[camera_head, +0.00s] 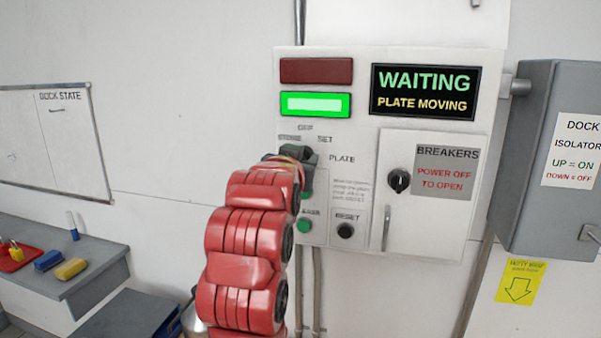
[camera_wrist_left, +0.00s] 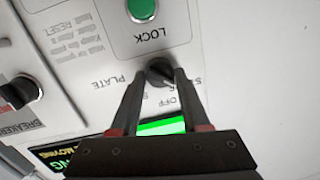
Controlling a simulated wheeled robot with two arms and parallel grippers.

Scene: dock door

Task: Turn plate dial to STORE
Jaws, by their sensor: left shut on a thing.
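The plate dial (camera_wrist_left: 160,72) is a black knob on the white control panel (camera_head: 360,58), with OFF, STORE and SET labels around it. In the head view my red left arm hides most of it. My left gripper (camera_wrist_left: 160,78) is shut on the dial, one dark finger on each side; it also shows in the head view (camera_head: 295,165). The labels beside the knob are partly covered by the fingers, so I cannot tell the exact pointer position. The display (camera_head: 423,92) reads WAITING, PLATE MOVING. My right gripper is not in view.
A green lamp (camera_head: 316,104) is lit below a dark red one (camera_head: 316,71). A green button (camera_head: 305,226), a black RESET knob (camera_head: 346,231) and the breaker door (camera_head: 430,195) are close by. The grey isolator box (camera_head: 530,150) is at right, a bench (camera_head: 95,262) at left.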

